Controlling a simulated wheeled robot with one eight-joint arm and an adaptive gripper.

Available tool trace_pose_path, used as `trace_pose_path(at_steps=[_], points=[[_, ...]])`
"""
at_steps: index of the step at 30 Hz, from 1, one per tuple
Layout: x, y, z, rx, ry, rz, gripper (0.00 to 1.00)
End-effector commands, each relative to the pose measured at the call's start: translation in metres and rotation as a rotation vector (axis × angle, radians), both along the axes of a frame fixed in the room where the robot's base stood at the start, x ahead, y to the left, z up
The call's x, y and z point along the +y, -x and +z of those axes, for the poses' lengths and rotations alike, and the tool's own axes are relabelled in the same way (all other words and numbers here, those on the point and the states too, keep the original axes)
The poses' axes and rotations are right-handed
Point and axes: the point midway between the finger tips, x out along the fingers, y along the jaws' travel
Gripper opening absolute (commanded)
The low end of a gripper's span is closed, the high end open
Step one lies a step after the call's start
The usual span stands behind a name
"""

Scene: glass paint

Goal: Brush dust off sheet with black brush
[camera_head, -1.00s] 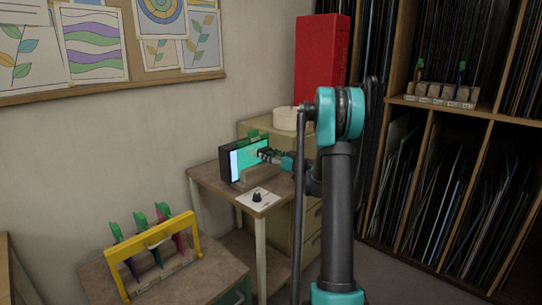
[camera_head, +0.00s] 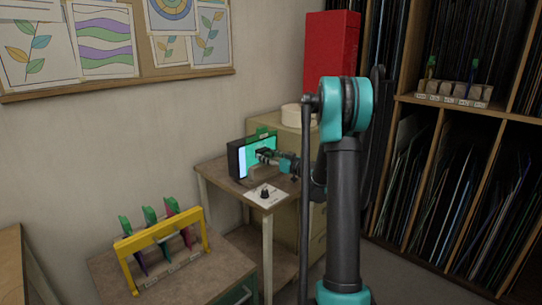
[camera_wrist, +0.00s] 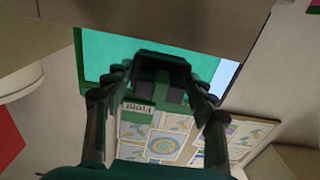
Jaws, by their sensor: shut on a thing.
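My gripper (camera_head: 264,156) is in front of the upright lit panel on the small table. In the wrist view my gripper (camera_wrist: 160,78) is shut on a black block-like thing, which I take for the black brush (camera_wrist: 160,62). The green sheet (camera_wrist: 108,52) lies behind it; it also shows in the head view (camera_head: 247,163), on the dark-framed panel (camera_head: 234,161). A pale lit strip (camera_wrist: 223,76) shows beside the green in the wrist view. I cannot tell whether the brush touches the sheet, and no dust can be made out.
A white card with a black knob (camera_head: 265,194) lies at the table's front edge. A yellow rack (camera_head: 160,235) with green-topped tools stands on the lower left table. A red box (camera_head: 331,50) and a white round container (camera_head: 297,115) stand behind. Shelves (camera_head: 446,112) fill the right.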

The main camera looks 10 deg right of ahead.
Motion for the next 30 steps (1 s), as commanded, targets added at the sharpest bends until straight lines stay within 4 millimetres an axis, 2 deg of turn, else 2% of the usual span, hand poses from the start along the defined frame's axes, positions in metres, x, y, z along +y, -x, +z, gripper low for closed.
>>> trace_pose_path(at_steps=[5, 18, 30], points=[[0.004, 0.003, 0.000, 0.000, 0.000, 0.000, 0.21], [0.032, 0.020, 0.000, 0.000, 0.000, 0.002, 0.21], [0.032, 0.022, 0.011, 0.000, 0.000, 0.001, 0.21]])
